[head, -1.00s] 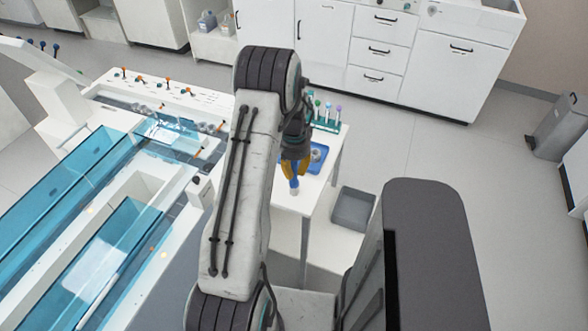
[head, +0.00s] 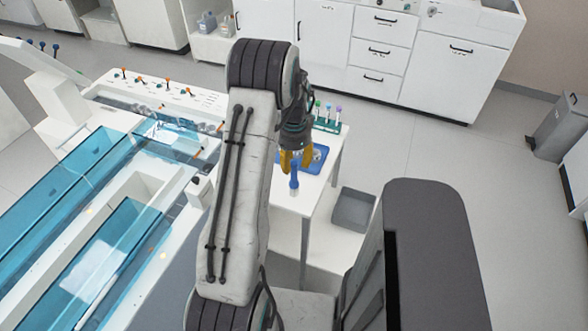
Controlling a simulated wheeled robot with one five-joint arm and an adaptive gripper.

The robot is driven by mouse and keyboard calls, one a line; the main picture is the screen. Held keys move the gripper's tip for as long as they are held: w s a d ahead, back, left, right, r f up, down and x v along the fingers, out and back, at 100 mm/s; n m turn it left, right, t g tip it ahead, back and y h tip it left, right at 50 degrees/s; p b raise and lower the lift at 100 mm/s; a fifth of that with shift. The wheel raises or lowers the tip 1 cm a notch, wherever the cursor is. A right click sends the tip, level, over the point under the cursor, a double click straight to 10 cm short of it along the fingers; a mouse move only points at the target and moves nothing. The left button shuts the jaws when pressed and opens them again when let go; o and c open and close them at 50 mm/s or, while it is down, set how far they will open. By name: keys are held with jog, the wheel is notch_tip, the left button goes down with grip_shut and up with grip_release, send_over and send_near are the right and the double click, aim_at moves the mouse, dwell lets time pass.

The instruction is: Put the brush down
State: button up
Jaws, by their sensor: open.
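The brush (head: 294,180) has a blue handle and a pale lower end. It shows at the front part of the small white table (head: 312,197), just below my gripper in the picture. My gripper (head: 295,160) has yellow fingers and is open, with its fingertips at the upper end of the blue handle. I cannot tell whether the fingers still touch the brush. I also cannot tell whether the brush stands or lies on the table top.
A blue tray (head: 319,157) lies on the small table behind my gripper. A rack of tubes (head: 327,127) with coloured caps stands at the table's back. A grey bin (head: 353,209) is right of the table. A large white machine with blue-tinted covers (head: 60,205) fills the left.

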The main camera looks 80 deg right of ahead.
notch_tip(320, 180, up, 8)
jog(key=shift+r, duration=0.1)
dwell(0.4)
jog(key=shift+w+r, duration=0.1)
jog(key=shift+w, duration=0.1)
jog(key=w+a+r+n+t+h, duration=0.1)
jog(key=w+a+r+n, duration=0.45)
jog(key=w+a, duration=0.45)
jog(key=w+a+r+n, duration=0.5)
jog(key=w+a+n, duration=0.2)
jog(key=w, duration=0.6)
jog(key=s+a+r+n+t+y, duration=0.1)
jog(key=s+a+n+t, duration=0.2)
jog(key=a+n, duration=1.4)
jog(key=a, duration=1.1)
jog(key=shift+a, duration=0.35)
